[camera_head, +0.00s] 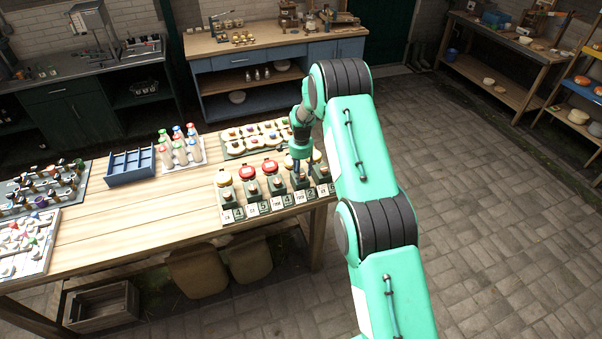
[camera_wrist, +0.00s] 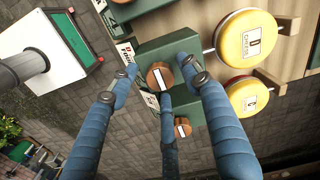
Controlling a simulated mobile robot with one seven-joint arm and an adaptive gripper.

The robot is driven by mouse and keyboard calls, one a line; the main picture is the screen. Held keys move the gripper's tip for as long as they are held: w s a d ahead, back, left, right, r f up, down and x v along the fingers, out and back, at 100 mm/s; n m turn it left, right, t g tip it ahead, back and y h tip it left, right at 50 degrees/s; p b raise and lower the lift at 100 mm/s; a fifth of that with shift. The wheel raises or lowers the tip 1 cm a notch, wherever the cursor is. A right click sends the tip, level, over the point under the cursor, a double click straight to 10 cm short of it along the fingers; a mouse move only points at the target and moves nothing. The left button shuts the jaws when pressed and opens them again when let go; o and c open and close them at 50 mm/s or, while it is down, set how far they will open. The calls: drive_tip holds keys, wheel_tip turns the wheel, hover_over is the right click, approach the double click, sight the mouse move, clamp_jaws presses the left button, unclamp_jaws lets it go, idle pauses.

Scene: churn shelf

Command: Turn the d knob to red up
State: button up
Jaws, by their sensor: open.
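My gripper (camera_wrist: 159,68) is open in the wrist view, with blue fingers spread on both sides of a round wooden knob (camera_wrist: 155,82) and a third finger below it. The knob has a pale stripe across its face and sits on a dark green box (camera_wrist: 168,50). Whether the fingers touch it is unclear. A yellow lid (camera_wrist: 247,42) beside this box carries a tag that seems to read D. In the head view my gripper (camera_head: 300,168) is over the right part of the row of churns, hiding the knob there. No red mark on the knob can be made out.
A second wooden knob (camera_wrist: 183,128) and another yellow lid (camera_wrist: 247,95) are close by. Red-lidded jars (camera_head: 270,166) stand to the left in the row. Behind it is a tray of small pots (camera_head: 228,150). A blue divided box (camera_head: 130,180) and bottles stand farther left.

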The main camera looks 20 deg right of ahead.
drive_tip(key=c, duration=1.1)
drive_tip(key=shift+c, duration=0.2)
drive_tip(key=shift+n+b, duration=0.3)
drive_tip(key=shift+n, duration=0.1)
drive_tip(key=n+b, duration=0.2)
drive_tip(key=n, duration=0.1)
drive_tip(key=shift+f, duration=0.1)
drive_tip(key=n+b, duration=0.2)
drive_tip(key=n, duration=0.2)
drive_tip(key=shift+n+b, duration=0.4)
drive_tip(key=n+b, duration=0.1)
drive_tip(key=n, duration=0.4)
drive_tip(key=shift+b, duration=0.4)
drive_tip(key=n+b, duration=0.1)
drive_tip(key=n, duration=0.3)
drive_tip(key=shift+n, duration=0.4)
